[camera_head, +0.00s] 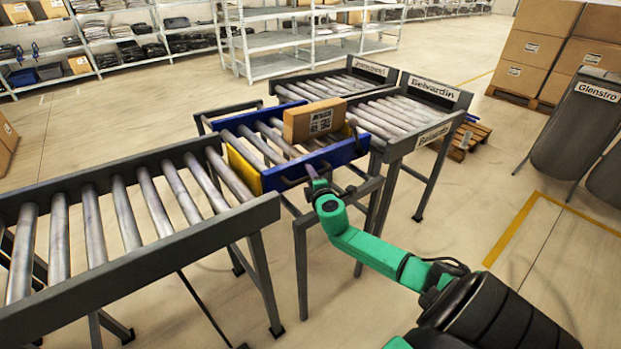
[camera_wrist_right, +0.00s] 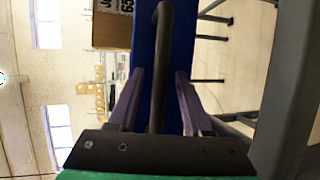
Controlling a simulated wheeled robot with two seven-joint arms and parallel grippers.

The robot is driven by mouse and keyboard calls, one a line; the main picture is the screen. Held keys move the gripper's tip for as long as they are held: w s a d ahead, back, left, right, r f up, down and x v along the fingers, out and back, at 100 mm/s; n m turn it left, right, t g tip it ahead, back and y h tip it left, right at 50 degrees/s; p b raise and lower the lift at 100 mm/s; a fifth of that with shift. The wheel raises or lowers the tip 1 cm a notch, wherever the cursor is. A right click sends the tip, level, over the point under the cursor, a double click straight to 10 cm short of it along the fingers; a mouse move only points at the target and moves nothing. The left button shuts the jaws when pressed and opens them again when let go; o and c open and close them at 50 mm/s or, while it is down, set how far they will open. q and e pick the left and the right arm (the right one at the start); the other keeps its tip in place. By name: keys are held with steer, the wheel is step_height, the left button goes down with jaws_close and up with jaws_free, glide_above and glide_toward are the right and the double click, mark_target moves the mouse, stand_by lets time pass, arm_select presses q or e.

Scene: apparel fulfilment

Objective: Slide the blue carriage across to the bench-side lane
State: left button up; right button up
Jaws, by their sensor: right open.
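The blue carriage (camera_head: 335,155) is a short roller section with blue side walls and a yellow end plate (camera_head: 243,170). It stands between the left roller conveyor and the right lanes, and carries a cardboard box (camera_head: 314,120). In the head view my right gripper (camera_head: 312,173) is at the carriage's near blue wall. In the right wrist view the dark handle (camera_wrist_right: 158,60) on the blue wall (camera_wrist_right: 182,45) runs between my right gripper's open purple fingers (camera_wrist_right: 159,80), with a gap on each side. My left gripper is not in view.
The left roller conveyor (camera_head: 140,212) ends beside the carriage. Two roller lanes lie right: a nearer one (camera_head: 405,112) with the Belvardin sign (camera_head: 436,90), and a farther one (camera_head: 325,84). Dark bins (camera_head: 575,125) and stacked boxes (camera_head: 540,50) stand farther right.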

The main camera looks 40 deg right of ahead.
jaws_close()
stand_by(1.4)
